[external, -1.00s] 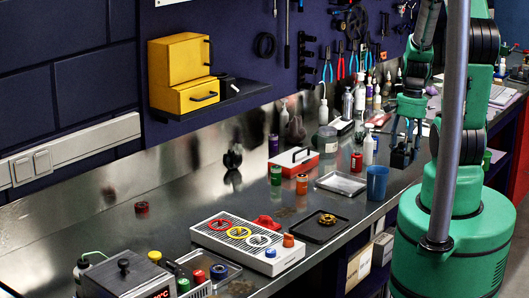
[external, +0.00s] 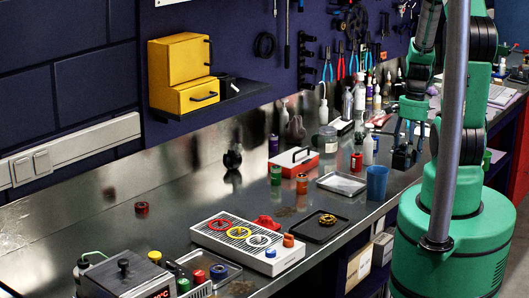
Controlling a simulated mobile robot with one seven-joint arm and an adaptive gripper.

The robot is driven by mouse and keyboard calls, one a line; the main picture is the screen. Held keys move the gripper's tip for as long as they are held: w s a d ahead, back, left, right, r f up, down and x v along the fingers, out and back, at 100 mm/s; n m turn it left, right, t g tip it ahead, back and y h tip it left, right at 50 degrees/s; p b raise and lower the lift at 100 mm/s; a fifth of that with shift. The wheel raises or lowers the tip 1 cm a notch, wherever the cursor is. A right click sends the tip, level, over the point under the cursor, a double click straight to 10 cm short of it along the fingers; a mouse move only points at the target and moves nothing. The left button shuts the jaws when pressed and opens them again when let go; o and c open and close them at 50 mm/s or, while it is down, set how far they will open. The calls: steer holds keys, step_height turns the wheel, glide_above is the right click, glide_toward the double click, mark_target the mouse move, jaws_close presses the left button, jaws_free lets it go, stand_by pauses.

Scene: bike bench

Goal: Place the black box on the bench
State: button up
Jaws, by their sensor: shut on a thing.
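The box is small and partly covered by the fingers. It is to the right of the red cylinder and the blue cup. I cannot tell whether its underside touches the bench.
A blue cup (external: 377,182), a silver tray (external: 342,183), a black tray (external: 319,229) and a red-white box (external: 293,162) stand left of my gripper. Bottles (external: 359,97) line the back. Bare bench lies at the left middle.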

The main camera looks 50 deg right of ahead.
steer(key=w+d, duration=0.2)
steer(key=w, duration=0.1)
steer(key=w+d, duration=0.3)
steer(key=w+d+f, duration=0.1)
steer(key=w+d, duration=0.2)
steer(key=shift+w+d+f+b, duration=0.1)
steer(key=shift+w+d+b, duration=0.1)
steer(key=shift+b, duration=0.15)
steer(key=shift+f, duration=1.75)
steer(key=shift+f+b, duration=0.15)
steer(key=shift+b, duration=0.15)
steer(key=o, duration=1.2)
steer(key=shift+o, duration=0.2)
step_height(320, 180, up, 12)
steer(key=d+p, duration=0.1)
steer(key=shift+d, duration=0.2)
